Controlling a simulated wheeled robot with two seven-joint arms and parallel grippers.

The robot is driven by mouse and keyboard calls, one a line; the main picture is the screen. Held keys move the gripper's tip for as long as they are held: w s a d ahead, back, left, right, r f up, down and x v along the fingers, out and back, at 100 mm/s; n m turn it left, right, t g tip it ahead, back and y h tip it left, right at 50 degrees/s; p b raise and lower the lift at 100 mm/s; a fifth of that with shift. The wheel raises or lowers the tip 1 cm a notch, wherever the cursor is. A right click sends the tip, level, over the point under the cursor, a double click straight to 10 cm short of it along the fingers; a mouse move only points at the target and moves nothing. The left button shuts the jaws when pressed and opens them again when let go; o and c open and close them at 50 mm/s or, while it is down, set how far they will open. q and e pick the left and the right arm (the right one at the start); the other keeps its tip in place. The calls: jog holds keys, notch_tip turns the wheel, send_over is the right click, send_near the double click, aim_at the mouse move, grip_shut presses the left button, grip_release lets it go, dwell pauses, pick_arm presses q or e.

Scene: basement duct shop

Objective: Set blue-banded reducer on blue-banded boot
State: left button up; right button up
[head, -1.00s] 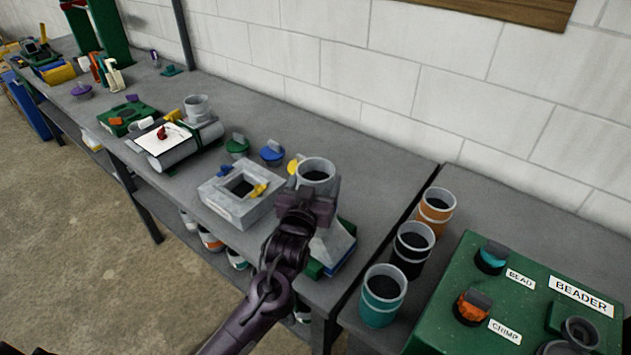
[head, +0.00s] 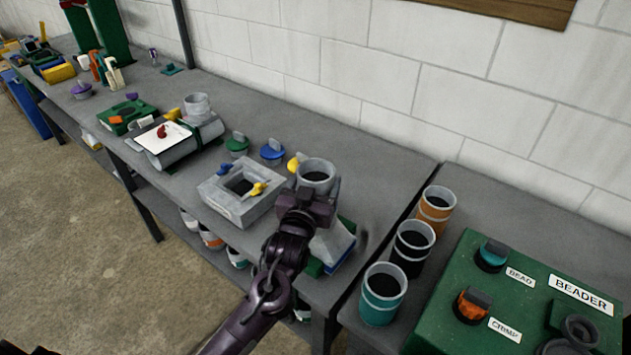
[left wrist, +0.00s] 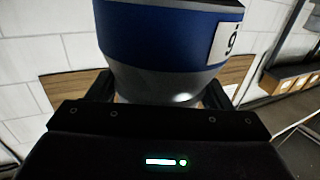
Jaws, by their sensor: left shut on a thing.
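The blue-banded reducer (head: 317,172) shows in the head view as a grey, open-topped round piece above the bench's right part. In the left wrist view the reducer (left wrist: 170,35) fills the top, with a wide blue band, a white label and a grey taper below. My left gripper (head: 307,204) is shut on it. The blue-banded boot (head: 333,243) is a grey flared piece with a blue lower edge, just below and behind my gripper. My gripper hides its top, so I cannot tell whether the reducer touches it. My right gripper is not in view.
A grey square box (head: 238,214) with a yellow piece on it stands left of my gripper. Green (head: 237,146) and blue (head: 272,152) lidded pieces lie behind it. Orange, black and teal banded cups (head: 383,295) and the green beader (head: 520,300) stand to the right.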

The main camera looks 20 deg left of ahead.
pick_arm(q)
jog(key=shift+f, duration=0.2)
jog(key=o, duration=1.2)
jog(key=shift+f, duration=0.1)
jog(key=shift+s+d+p, duration=0.15)
jog(key=shift+s+p, duration=0.9)
jog(key=shift+s, duration=1.75)
jog(key=shift+s+d+p, duration=0.1)
jog(key=shift+s+p, duration=0.9)
jog(key=shift+s, duration=1.75)
